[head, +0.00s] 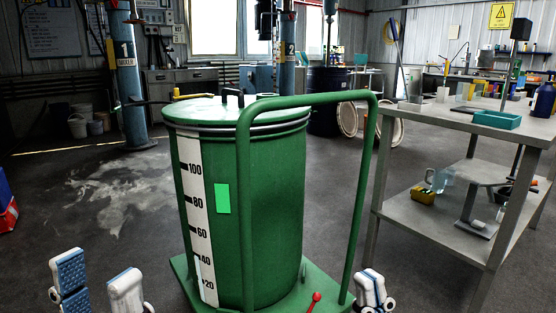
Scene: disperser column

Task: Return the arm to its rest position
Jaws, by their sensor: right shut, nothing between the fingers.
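My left gripper (98,284) is at the bottom left of the head view. Its two fingers stand apart with nothing between them. My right gripper (372,288) is at the bottom, right of centre. Its fingers are together and hold nothing. A green drum (274,200) with a lid and a white level scale stands upright between the grippers. It rests on a green base with a tall tubular handle (300,101). A red-knobbed lever (316,297) rises from the base, left of my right gripper. Both grippers look apart from the drum. My arms behind the grippers are mostly out of view.
A grey two-level bench (408,205) stands at the right, with a teal tray (497,119) and a blue bottle (544,97) on top. Blue column 1 (126,85) stands at the back left. Open floor lies left of the drum. A red-and-blue object (6,210) sits at the left edge.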

